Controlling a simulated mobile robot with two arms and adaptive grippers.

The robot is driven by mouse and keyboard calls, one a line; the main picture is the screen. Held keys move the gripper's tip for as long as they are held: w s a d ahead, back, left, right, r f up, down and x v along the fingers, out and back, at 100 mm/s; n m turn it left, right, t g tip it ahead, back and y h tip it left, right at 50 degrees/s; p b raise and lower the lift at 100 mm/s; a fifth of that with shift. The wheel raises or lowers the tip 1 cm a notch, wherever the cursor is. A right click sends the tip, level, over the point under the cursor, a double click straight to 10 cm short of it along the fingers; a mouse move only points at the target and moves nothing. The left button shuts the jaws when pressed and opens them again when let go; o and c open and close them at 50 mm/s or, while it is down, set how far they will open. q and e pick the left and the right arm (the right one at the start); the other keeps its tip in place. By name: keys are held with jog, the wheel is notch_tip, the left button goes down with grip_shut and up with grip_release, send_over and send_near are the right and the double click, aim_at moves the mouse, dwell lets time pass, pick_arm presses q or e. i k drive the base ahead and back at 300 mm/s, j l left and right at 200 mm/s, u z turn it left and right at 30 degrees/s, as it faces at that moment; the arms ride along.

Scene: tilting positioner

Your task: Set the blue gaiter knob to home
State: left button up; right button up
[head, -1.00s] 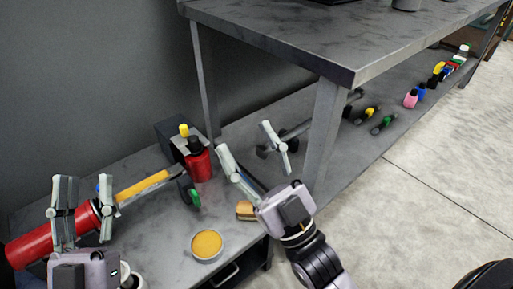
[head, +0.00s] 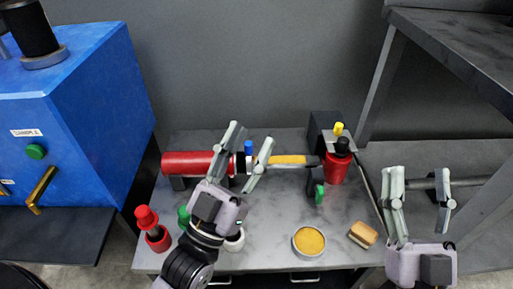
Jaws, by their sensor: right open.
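A small blue knob (head: 248,147) stands at the dark collar where a red cylinder (head: 190,164) meets a yellow-handled bar, on the grey bench (head: 272,225). My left gripper (head: 251,133) is open over this spot, and the blue knob shows in the gap between its fingers. I cannot tell whether a finger touches it. The knob's base is partly hidden by the gripper. My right gripper (head: 418,170) is open and empty at the right edge of the bench.
A yellow knob (head: 339,128), a red bottle-shaped item (head: 337,167) and a green knob (head: 319,193) stand right of the cylinder. A yellow-filled cup (head: 309,241) and a wooden block (head: 363,234) are near the front. A large blue box (head: 75,100) stands at left.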

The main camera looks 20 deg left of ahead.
aim_at(248, 145)
jog(key=i+j+u, duration=0.15)
jog(key=j+u, duration=0.2)
jog(key=i+j+u, duration=0.15)
jog(key=u, duration=0.15)
jog(key=j, duration=0.1)
